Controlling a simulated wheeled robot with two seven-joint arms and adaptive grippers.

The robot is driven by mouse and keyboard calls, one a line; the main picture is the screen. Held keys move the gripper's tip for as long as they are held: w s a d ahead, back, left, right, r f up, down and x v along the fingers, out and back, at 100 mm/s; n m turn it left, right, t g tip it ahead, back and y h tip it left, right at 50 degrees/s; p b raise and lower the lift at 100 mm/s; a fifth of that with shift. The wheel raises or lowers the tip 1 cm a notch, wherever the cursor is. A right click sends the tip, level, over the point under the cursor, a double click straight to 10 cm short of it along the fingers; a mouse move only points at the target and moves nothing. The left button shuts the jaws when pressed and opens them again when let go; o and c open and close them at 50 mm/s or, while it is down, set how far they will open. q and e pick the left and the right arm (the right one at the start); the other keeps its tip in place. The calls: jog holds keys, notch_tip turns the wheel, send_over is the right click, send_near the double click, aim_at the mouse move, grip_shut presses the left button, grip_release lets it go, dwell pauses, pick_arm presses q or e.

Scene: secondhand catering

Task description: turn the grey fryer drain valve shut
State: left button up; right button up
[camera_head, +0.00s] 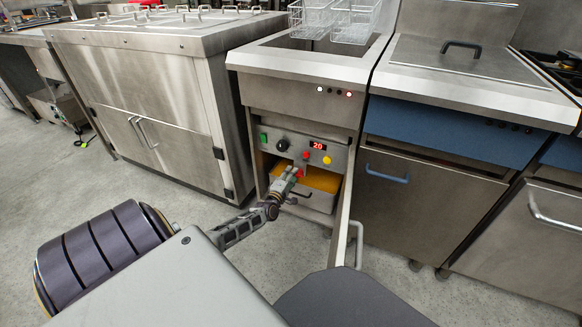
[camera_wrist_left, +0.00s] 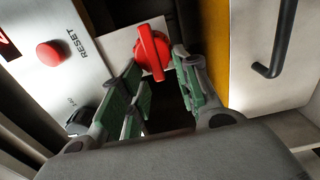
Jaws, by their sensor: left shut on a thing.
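The grey fryer (camera_head: 300,85) stands in the middle of the head view with its cabinet open. Its drain valve has a red handle (camera_wrist_left: 152,52), seen on a pale plate in the left wrist view. The handle also shows small in the head view (camera_head: 298,173), partly hidden by the gripper. My left gripper (camera_head: 291,176) reaches into the cabinet. In the left wrist view its green-padded fingers (camera_wrist_left: 156,68) stand on either side of the red handle, shut on it. The handle looks tilted there. My right gripper is not in view.
The open door (camera_head: 347,190) stands right of my gripper. A blue-panelled fryer (camera_head: 450,135) is farther right.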

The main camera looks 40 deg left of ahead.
pick_arm(q)
jog(key=shift+f, duration=0.1)
jog(key=o, duration=1)
jog(key=v, duration=1.2)
dwell(0.4)
jog(key=shift+s, duration=0.2)
dwell(0.5)
